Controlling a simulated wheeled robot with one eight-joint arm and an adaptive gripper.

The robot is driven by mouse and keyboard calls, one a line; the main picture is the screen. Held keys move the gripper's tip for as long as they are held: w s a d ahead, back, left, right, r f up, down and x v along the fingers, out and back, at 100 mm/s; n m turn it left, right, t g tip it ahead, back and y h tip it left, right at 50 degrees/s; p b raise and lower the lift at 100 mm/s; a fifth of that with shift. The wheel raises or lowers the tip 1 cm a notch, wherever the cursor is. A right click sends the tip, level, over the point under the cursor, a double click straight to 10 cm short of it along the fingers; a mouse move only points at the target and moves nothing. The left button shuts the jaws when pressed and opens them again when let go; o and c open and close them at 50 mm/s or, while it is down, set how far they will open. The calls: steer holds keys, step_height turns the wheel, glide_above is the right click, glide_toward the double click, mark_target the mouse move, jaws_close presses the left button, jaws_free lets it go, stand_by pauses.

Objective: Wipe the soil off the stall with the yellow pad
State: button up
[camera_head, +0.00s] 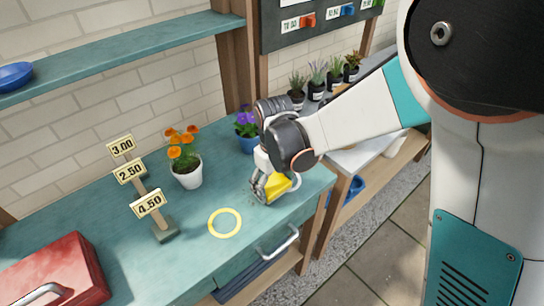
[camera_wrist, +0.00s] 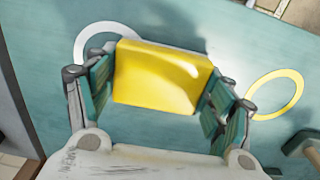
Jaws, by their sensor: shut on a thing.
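My gripper (camera_head: 268,184) is shut on the yellow pad (camera_head: 279,186), low over the right end of the teal stall top (camera_head: 110,240). In the wrist view the pad (camera_wrist: 160,78) sits between the two teal-padded fingers of my gripper (camera_wrist: 160,95). I cannot tell whether the pad touches the surface. A few dark specks that may be soil (camera_head: 256,193) show beside the gripper in the head view. The surface under the pad is hidden.
A yellow ring (camera_head: 225,223) and, in the wrist view, a white ring (camera_wrist: 80,42) mark the top. An orange-flowered white pot (camera_head: 187,172), a purple-flowered blue pot (camera_head: 247,140), price signs (camera_head: 149,205) and a red box (camera_head: 55,275) stand around. A drawer handle (camera_head: 280,245) juts out in front.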

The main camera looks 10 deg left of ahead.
step_height(320, 180, up, 3)
steer(key=shift+s+r+p, duration=0.1)
steer(key=shift+r+p, duration=0.1)
steer(key=shift+p, duration=0.7)
steer(key=shift+r+p, duration=0.5)
steer(key=shift+r, duration=0.15)
steer(key=shift+r+p, duration=1)
steer(key=shift+r, duration=0.6)
